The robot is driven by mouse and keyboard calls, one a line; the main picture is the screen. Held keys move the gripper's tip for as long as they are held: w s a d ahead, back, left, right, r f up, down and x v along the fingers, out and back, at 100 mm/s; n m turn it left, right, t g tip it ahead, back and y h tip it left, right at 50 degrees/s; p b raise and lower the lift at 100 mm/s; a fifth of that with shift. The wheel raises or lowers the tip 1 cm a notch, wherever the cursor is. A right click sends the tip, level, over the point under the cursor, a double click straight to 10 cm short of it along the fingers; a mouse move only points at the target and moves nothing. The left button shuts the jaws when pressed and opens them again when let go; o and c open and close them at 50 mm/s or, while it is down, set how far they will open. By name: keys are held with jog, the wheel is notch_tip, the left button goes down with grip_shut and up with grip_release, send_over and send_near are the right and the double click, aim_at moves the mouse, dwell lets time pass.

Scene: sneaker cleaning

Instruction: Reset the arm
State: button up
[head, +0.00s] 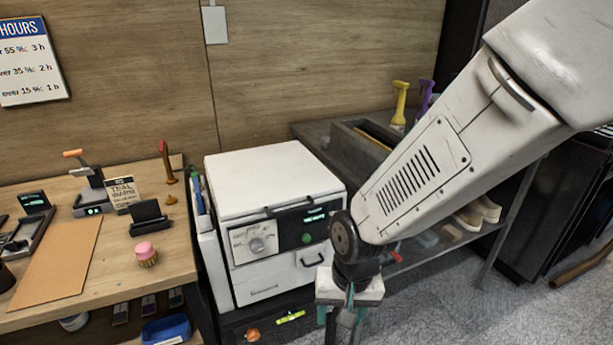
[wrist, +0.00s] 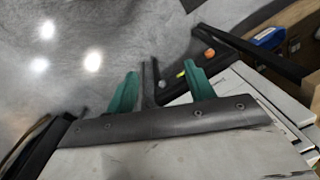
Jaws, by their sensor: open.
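My arm comes in from the upper right of the head view and hangs down in front of the white machine. My gripper (head: 340,318) points down at the lower edge of the head view, where its tips are partly cut off. In the wrist view my gripper (wrist: 160,88) shows two green fingers standing apart, open, with nothing seen held between them. A dark bar shows behind the gap between the fingers.
A white machine (head: 275,195) with a dial stands close behind my gripper. A wooden bench (head: 110,240) at left holds a pink-topped brush (head: 146,253) and several tools. A grey table (head: 310,135) holds a yellow spray bottle (head: 399,104). Grey floor (head: 440,300) lies open at lower right.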

jog(key=s+d+r, duration=0.5)
jog(key=d+r, duration=0.5)
jog(key=s+d+r+t+h, duration=0.1)
jog(key=s+d+r, duration=0.5)
jog(key=d+r, duration=0.4)
jog(key=shift+s+r, duration=0.25)
jog(key=shift+r, duration=0.15)
jog(key=shift+d, duration=0.1)
dwell(0.3)
